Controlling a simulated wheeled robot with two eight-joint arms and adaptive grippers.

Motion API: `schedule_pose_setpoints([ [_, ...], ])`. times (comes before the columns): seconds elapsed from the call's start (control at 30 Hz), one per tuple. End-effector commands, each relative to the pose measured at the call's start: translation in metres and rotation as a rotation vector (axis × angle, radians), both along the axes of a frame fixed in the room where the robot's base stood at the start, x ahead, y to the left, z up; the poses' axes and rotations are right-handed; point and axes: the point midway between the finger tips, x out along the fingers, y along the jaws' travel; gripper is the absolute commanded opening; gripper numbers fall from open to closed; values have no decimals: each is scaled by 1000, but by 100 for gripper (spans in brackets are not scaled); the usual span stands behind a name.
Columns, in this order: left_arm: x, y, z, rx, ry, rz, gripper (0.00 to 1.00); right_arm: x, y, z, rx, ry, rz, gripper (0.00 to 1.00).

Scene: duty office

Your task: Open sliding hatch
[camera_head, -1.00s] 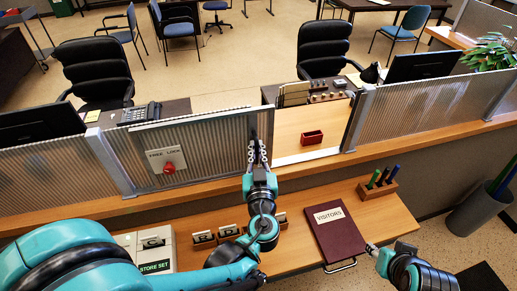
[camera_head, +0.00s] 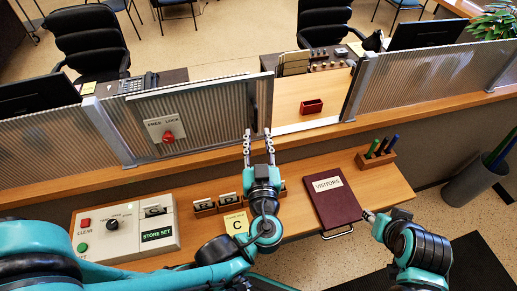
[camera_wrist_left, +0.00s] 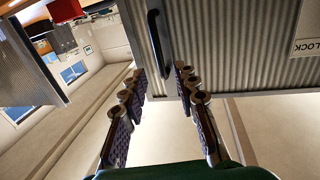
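The sliding hatch (camera_head: 200,117) is a ribbed translucent panel with a dark upright handle (camera_head: 254,108) near its right edge. The handle also shows in the left wrist view (camera_wrist_left: 158,45). To the right of the panel is an opening with a wooden surface behind it. My left gripper (camera_head: 257,134) is open in front of the panel, just below the handle, with nothing between its fingers. In the left wrist view its fingers (camera_wrist_left: 160,82) are spread, with the handle beyond them. My right gripper (camera_head: 371,217) is by the visitors book; its fingers are too small to read.
A FREE/LOCK plate with a red knob (camera_head: 168,135) is on the panel. A red tray (camera_head: 312,107) sits in the opening. On the near counter are a control box (camera_head: 125,228), card holders (camera_head: 229,201), the visitors book (camera_head: 331,202) and a pen block (camera_head: 376,158).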

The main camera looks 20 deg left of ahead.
Motion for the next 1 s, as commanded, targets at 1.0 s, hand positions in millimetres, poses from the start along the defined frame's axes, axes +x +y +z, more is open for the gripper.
schedule_pose_setpoints([
  [1.0, -39, -17, -1, 1, 4, 3, 30, 0, 0, 0, 0, 0, 0, 40],
])
